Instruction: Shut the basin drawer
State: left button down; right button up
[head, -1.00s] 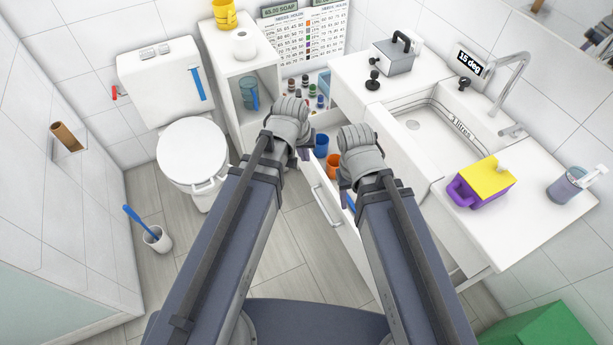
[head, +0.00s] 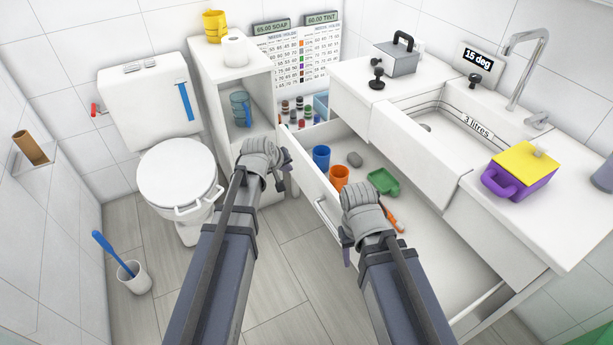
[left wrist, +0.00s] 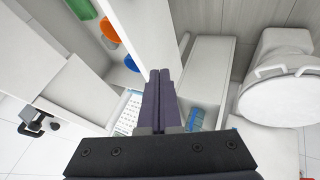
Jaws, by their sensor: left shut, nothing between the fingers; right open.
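The basin drawer (head: 436,232) under the basin stands pulled open in the head view. Its white bar handle (head: 325,216) is on the outer face of the front panel, partly behind my right gripper. Inside lie a blue cup (head: 321,157), an orange cup (head: 339,177), a green tray (head: 383,181) and a grey stone-like lump (head: 355,159). My left gripper (head: 284,172) is outside the drawer, left of its front panel; its fingers (left wrist: 164,101) are shut and empty. My right gripper (head: 347,248) is open near the handle; its fingertips are mostly hidden, so I cannot tell contact.
The toilet (head: 178,178) and a brush holder (head: 134,278) stand left. A white shelf unit (head: 220,75) stands beyond my left gripper. Bare floor lies between toilet and drawer.

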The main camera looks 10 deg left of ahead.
pick_arm(q)
jog(key=b, duration=0.8)
send_near(310, 171)
jog(key=shift+x, duration=2.35)
jog(key=shift+f, duration=0.1)
jog(key=w+d, duration=1.1)
jog(key=d, duration=0.5)
jog(key=shift+w, duration=0.3)
jog(key=shift+s+a, duration=0.1)
jog(key=shift+s, duration=0.05)
